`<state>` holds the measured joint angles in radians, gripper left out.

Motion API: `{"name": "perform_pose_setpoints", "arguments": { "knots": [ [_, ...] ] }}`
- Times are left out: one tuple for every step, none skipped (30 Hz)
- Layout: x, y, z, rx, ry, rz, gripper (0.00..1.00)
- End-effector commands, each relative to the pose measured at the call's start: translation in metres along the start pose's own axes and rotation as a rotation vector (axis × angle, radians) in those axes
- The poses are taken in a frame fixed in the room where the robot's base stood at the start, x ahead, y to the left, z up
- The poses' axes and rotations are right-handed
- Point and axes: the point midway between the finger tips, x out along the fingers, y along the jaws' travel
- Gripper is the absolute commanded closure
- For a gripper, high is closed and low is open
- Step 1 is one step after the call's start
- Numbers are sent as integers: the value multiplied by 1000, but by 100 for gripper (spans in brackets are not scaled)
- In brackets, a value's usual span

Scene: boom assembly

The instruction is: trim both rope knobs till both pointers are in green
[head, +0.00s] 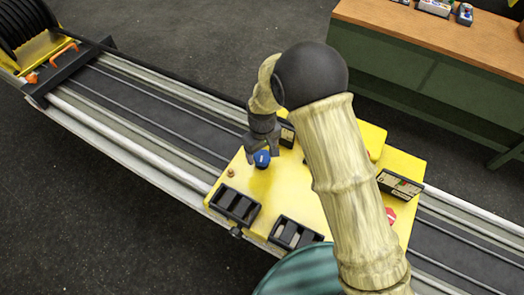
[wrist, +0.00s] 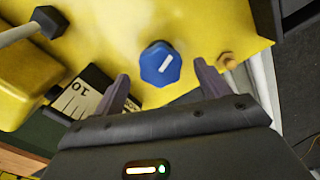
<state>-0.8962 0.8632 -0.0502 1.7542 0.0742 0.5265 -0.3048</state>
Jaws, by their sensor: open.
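A blue knob (head: 262,159) with a white line on top sits on the yellow carriage (head: 290,190). It also shows in the wrist view (wrist: 160,64), its white line slanting up to the right. My gripper (head: 263,150) is open and points down over this knob. Another gauge (wrist: 88,95) is partly hidden by a finger. The second knob is not visible.
Black slotted blocks (head: 237,205) line the carriage's front edge. A red sign (head: 390,215) is at its right. A small brass-coloured fitting (wrist: 228,61) stands right of the knob. A rail (head: 150,115) runs to a cable drum (head: 25,25). A workbench (head: 430,35) stands behind.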

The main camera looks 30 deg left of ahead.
Motion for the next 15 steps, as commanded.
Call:
{"name": "perform_pose_setpoints", "arguments": {
  "knots": [
    [5, 0, 0, 0, -3, -1, 25],
    [8, 0, 0, 0, -3, -1, 25],
    [12, 0, 0, 0, -1, 0, 25],
    [14, 0, 0, 0, -1, 0, 25],
    [16, 0, 0, 0, -1, 0, 25],
    [18, 0, 0, -1, -1, 0, 25],
    [19, 0, 0, -1, -1, 0, 25],
    [19, 0, 0, -1, 0, 0, 25],
    [20, 0, 0, -1, 0, 0, 25],
    [20, 0, 0, -1, 1, 0, 25],
    [20, 0, 0, -1, 1, 0, 25],
    [20, 0, 0, -1, 1, 0, 25],
    [20, 0, 0, -1, 1, 0, 25],
    [20, 0, 0, -1, 1, 0, 25],
    [20, 0, 0, -1, 1, 0, 27]
  ]
}}
